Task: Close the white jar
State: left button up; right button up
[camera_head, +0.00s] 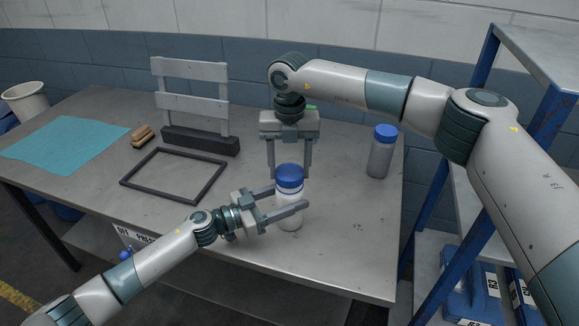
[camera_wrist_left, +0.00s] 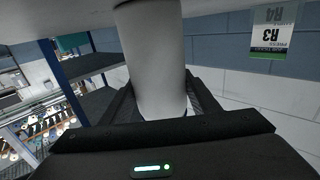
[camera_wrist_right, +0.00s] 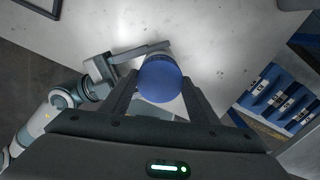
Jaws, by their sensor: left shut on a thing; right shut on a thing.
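The white jar (camera_head: 289,212) stands upright on the table near its front edge, with a blue lid (camera_head: 289,177) on its top. My left gripper (camera_head: 291,207) is shut on the jar's body from the left; the white body also fills the middle of the left wrist view (camera_wrist_left: 153,60). My right gripper (camera_head: 289,174) points down from above and is shut on the blue lid, which shows between its fingers in the right wrist view (camera_wrist_right: 160,80). Whether the lid is seated fully on the jar is hard to tell.
A grey jar with a blue lid (camera_head: 381,152) stands at the right of the table (camera_head: 345,255). A dark frame (camera_head: 130,184), a rack (camera_head: 195,140), a brown brush (camera_head: 142,136) and a teal cloth (camera_head: 65,145) lie left. A blue-posted shelf (camera_head: 425,232) stands right.

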jog(key=shift+f, duration=0.6)
pick_arm(q)
grip_shut()
pick_arm(e)
jog(key=m, duration=0.4)
jog(key=shift+m, duration=0.4)
jog(key=m, duration=1.5)
jog(key=shift+m, duration=0.4)
jog(key=o, duration=1)
jog(key=shift+s, duration=0.1)
